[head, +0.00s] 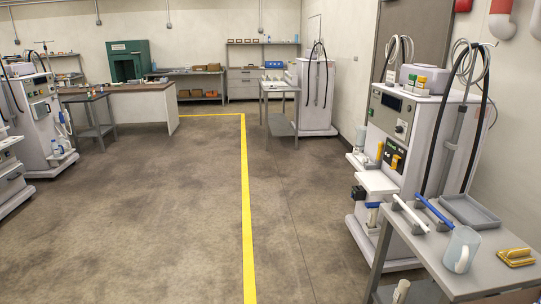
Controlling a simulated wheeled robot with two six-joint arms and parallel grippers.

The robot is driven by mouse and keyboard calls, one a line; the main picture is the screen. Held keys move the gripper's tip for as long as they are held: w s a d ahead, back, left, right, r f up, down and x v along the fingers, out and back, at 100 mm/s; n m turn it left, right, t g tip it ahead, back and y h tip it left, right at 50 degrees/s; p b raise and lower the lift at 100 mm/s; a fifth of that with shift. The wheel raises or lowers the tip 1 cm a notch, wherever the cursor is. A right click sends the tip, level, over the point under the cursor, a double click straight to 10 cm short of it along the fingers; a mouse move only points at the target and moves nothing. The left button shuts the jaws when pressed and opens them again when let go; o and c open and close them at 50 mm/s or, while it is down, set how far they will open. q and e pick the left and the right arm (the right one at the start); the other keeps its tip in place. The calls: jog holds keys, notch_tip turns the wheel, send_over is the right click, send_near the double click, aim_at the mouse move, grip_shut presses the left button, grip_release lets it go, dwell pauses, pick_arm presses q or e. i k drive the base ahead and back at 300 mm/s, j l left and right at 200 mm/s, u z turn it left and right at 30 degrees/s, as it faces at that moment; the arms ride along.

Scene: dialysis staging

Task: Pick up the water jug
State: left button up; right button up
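A pale, translucent water jug (461,250) with a white handle stands upright on the grey side table (432,262) at the lower right of the head view. Nothing is touching it from above. Neither of my grippers shows in this view, so I cannot see their state.
A grey tray (470,210), a blue-handled tool (433,212), a white-handled tool (410,216) and a yellow brush-like item (516,256) share the table. A dialysis machine (408,130) stands behind it. The floor (180,220) left of the yellow line (246,210) is open.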

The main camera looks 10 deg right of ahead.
aim_at(464, 242)
jog(key=i+z, duration=0.15)
jog(key=i, duration=0.35)
jog(key=i+z, duration=0.2)
jog(key=i, duration=0.3)
jog(key=i+j+z, duration=0.15)
jog(key=i, duration=0.35)
jog(key=i+j+z, duration=0.2)
jog(key=i, duration=0.25)
jog(key=i+l+z, duration=0.15)
jog(key=i, duration=0.3)
jog(key=i+l+z, duration=0.15)
jog(key=i, duration=0.3)
jog(key=l+z, duration=0.1)
jog(key=z, duration=1.4)
jog(key=l+z, duration=0.5)
jog(key=i+l, duration=0.05)
jog(key=l, duration=0.05)
